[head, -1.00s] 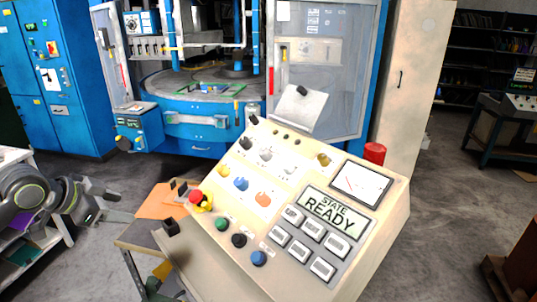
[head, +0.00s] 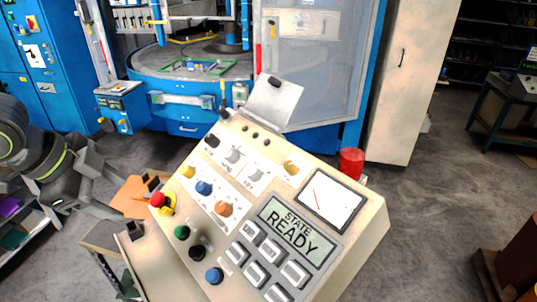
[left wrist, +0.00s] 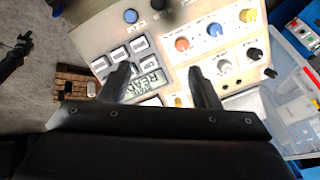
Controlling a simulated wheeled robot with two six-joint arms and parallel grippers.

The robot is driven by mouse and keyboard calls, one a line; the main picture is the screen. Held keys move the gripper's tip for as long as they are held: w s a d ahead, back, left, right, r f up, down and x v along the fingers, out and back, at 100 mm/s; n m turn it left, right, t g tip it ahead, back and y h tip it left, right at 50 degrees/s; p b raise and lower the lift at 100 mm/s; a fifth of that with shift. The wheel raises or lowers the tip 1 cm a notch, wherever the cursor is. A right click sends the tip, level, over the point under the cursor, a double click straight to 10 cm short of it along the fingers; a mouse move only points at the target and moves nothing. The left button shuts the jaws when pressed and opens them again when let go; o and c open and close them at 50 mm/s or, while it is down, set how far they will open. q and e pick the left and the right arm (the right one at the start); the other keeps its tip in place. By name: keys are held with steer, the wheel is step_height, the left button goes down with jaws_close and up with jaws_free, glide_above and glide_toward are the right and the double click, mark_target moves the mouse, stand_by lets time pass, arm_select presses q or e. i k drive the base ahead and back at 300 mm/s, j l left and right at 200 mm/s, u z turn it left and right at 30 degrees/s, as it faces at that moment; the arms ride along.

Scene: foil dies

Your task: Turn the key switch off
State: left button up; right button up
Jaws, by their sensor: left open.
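The slanted beige control panel (head: 330,265) stands in the middle of the head view, its display reading STATE READY. A small brass-coloured switch (head: 291,168), which looks like the key switch, sits on its upper right, left of the meter; its turn position is too small to read. In the left wrist view a brass-coloured bit of it (left wrist: 178,101) shows between my fingers. My left gripper (head: 112,190) is open and empty, left of the panel in the head view. In the left wrist view its fingers (left wrist: 160,74) are apart over the panel. A dark gripper-like end (left wrist: 22,45), apparently my right, shows at the left edge.
A red mushroom button (head: 158,200) is on the panel's left edge. Colored knobs and several grey push buttons (head: 255,274) crowd the panel face. A red cylinder (head: 351,162) stands behind its right side. A blue machine (head: 190,128) is behind. Grey floor lies open at right.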

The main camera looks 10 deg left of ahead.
mark_target(252, 171)
steer(key=i+l, duration=0.65)
steer(key=i, duration=0.1)
